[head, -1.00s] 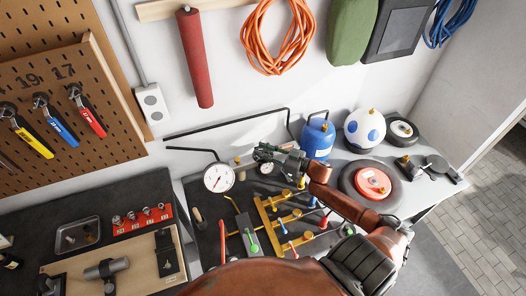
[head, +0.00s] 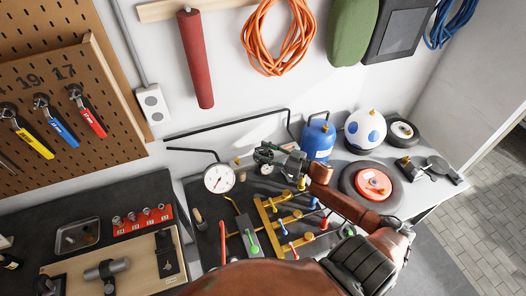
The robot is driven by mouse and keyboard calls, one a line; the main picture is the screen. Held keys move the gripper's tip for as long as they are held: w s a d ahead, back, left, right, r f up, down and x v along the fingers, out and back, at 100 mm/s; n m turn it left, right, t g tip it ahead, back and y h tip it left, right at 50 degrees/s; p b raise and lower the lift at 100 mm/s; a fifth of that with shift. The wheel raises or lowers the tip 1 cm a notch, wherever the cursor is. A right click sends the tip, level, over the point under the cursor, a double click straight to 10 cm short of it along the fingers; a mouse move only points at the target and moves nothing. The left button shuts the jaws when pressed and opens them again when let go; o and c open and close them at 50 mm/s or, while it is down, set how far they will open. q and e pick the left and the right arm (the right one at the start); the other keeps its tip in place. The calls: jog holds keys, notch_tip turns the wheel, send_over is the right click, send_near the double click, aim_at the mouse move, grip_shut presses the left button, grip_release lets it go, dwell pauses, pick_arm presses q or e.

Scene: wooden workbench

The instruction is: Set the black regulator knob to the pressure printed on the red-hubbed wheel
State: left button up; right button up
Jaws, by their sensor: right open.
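The red-hubbed wheel (head: 352,182) lies flat on the right part of the bench, its black tyre around a red hub (head: 373,183). Any printing on it is too small to read. A large white dial gauge (head: 219,178) stands left of my right gripper; its reading is not legible. My right gripper (head: 264,154) is open, at the back of the bench by a small gauge (head: 266,169) and brass fittings. The black regulator knob cannot be made out; the gripper covers that spot, and I cannot tell whether they touch. My left gripper is out of view.
A yellow pipe manifold (head: 268,219) with coloured valve handles stands in front of the gripper. A blue tank (head: 318,139), a white ball with blue spots (head: 364,129) and a smaller wheel (head: 403,131) stand at the back right. My right arm passes close to the red-hubbed wheel.

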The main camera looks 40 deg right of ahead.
jog(key=v, duration=1.1)
jog(key=shift+s+d, duration=0.2)
jog(key=shift+s, duration=0.1)
